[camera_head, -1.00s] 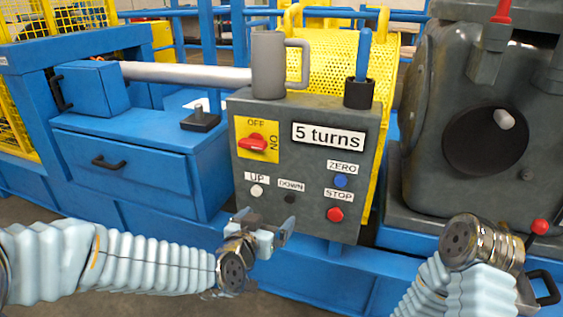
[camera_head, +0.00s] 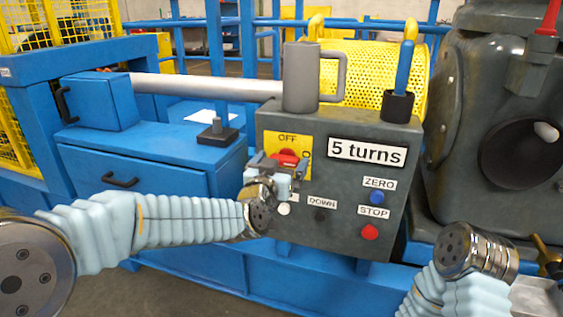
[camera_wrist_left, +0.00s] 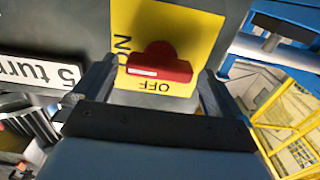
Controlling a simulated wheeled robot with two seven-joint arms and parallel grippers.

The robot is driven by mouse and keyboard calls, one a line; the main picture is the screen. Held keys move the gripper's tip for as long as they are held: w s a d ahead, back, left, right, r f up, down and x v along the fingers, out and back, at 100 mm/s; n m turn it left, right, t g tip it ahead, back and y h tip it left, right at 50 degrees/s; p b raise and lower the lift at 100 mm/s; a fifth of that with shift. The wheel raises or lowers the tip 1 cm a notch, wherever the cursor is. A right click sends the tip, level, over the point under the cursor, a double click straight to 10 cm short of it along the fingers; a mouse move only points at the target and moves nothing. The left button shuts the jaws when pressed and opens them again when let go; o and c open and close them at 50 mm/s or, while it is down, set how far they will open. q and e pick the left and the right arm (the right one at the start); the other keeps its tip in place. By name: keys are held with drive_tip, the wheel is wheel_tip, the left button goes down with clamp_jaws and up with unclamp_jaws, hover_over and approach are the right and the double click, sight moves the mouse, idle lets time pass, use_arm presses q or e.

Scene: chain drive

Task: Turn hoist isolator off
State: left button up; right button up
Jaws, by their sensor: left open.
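The hoist isolator is a red rotary knob (camera_head: 288,157) on a yellow plate marked OFF at the top and ON at the right, on the grey control box (camera_head: 335,210). In the left wrist view the knob (camera_wrist_left: 160,65) has its white-marked end toward ON. My left gripper (camera_head: 279,163) is open in front of the plate, its fingers on either side of the knob; it also shows in the left wrist view (camera_wrist_left: 155,86). A gap shows between the knob and each finger. Part of the plate is hidden behind the gripper. My right gripper is not in view.
A grey mug (camera_head: 300,80) and a black holder (camera_head: 397,106) with a blue handle stand on the box. Below the plate are a white button (camera_head: 285,209), a blue button (camera_head: 377,198) and a red button (camera_head: 370,232). A blue drawer bench (camera_head: 150,170) stands at left.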

use_arm(q)
drive_tip(key=shift+w+d, duration=0.1)
drive_tip(key=shift+w, duration=0.15)
drive_tip(key=c, duration=1)
